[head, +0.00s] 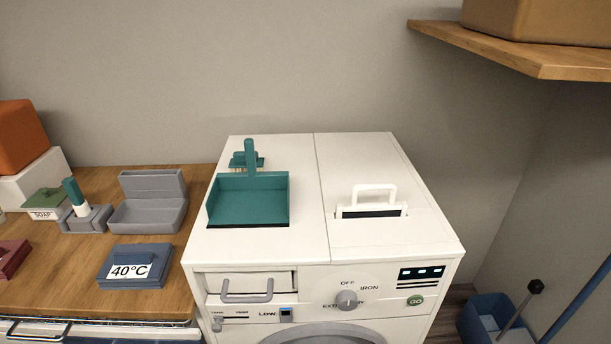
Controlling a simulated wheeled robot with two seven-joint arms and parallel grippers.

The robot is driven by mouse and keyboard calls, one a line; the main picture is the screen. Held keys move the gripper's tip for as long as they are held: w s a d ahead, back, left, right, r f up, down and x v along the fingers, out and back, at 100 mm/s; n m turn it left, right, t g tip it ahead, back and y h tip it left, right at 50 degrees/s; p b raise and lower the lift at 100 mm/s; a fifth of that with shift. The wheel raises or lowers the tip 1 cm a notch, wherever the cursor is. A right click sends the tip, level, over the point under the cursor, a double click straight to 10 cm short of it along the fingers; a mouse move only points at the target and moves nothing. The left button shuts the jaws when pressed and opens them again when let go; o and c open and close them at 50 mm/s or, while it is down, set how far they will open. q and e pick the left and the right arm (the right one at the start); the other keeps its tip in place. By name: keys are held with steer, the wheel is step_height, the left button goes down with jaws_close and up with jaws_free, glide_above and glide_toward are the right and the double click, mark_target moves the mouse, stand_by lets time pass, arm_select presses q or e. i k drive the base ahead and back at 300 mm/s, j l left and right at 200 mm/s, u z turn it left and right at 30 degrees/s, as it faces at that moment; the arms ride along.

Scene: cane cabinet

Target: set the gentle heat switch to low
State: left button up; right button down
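A small switch (286,313) sits on the front panel of the white machine (415,236), beside the word LOW. It shows a dark upper part with blue and a paler lower part. It is too small to tell its setting, and I cannot read a gentle heat label. A small slider (217,322) with tiny lettering is to its left. Neither gripper is in view.
A grey drawer handle (247,291) juts out above the switch. A round knob (347,300) marked OFF and IRON and a green GO button (415,300) are to the right. A wooden counter (60,285) adjoins on the left.

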mark_target(285, 312)
steer(key=k+j+z, duration=0.25)
steer(key=j, duration=0.2)
steer(key=k+j+z, duration=0.2)
steer(key=k+j, duration=0.15)
steer(key=j, duration=0.1)
